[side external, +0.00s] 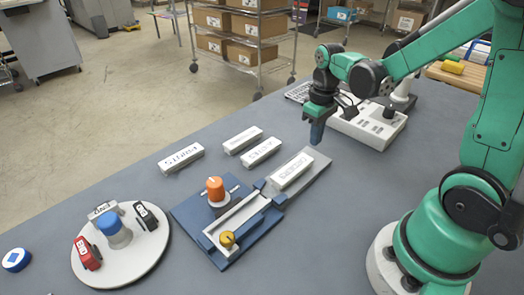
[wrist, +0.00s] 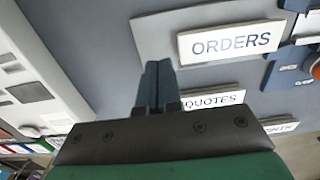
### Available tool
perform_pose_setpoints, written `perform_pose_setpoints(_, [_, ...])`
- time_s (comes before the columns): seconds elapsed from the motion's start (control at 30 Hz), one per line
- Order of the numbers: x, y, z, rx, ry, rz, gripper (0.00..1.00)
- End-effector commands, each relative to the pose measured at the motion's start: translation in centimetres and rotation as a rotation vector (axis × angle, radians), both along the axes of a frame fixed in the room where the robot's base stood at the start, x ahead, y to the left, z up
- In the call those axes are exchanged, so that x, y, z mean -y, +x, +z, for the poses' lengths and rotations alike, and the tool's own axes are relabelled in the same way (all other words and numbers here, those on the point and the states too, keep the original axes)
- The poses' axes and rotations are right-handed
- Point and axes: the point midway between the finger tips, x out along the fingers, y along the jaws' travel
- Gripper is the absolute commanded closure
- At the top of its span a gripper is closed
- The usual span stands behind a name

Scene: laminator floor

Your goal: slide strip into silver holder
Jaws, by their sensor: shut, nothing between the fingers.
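A white strip lettered ORDERS in the wrist view (wrist: 230,40) lies on a flat silver-grey plate (side external: 318,163), apparently the holder; the strip also shows in the side view (side external: 291,171). The plate's near end meets a blue fixture (side external: 190,207) with an orange knob (side external: 215,188), a pale channel and a yellow knob (side external: 228,240). My gripper (side external: 316,140) points down, shut and empty, above the plate's far end, apart from the strip. Its closed fingers also show in the wrist view (wrist: 156,85). A strip lettered QUOTES (wrist: 214,101) lies off the plate.
Several white strips lie on the grey table left of the plate, including one at the left (side external: 181,158). A round white stand (side external: 120,262) holds stamp-like pieces and a blue knob. A white machine (side external: 368,128) stands behind my gripper. A blue round item (side external: 16,259) lies far left.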

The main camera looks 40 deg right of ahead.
Motion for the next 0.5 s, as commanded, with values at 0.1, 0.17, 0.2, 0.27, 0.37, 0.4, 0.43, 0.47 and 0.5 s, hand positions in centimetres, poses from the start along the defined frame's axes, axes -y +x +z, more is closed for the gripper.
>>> perform_pose_setpoints(0.1, [0.0, 0.0, -0.3, 0.000, 0.000, 0.000, 1.00])
perform_pose_setpoints(0.17, [0.0, 0.0, -0.5, 0.000, 0.000, 0.000, 1.00])
perform_pose_setpoints(0.2, [0.0, 0.0, -0.6, 0.000, 0.000, 0.000, 1.00])
perform_pose_setpoints(0.27, [0.0, 0.0, -0.7, 0.000, 0.000, 0.000, 1.00])
perform_pose_setpoints(0.37, [0.0, 0.0, -1.0, 0.000, 0.000, 0.000, 1.00])
perform_pose_setpoints(0.4, [0.0, 0.0, -1.1, 0.000, 0.000, 0.000, 1.00])
perform_pose_setpoints(0.43, [0.0, 0.0, -1.1, 0.000, 0.000, 0.000, 1.00])
perform_pose_setpoints(0.47, [0.0, 0.0, -1.2, 0.000, 0.000, 0.000, 1.00])
perform_pose_setpoints(0.5, [0.0, 0.0, -1.3, 0.000, 0.000, 0.000, 1.00])
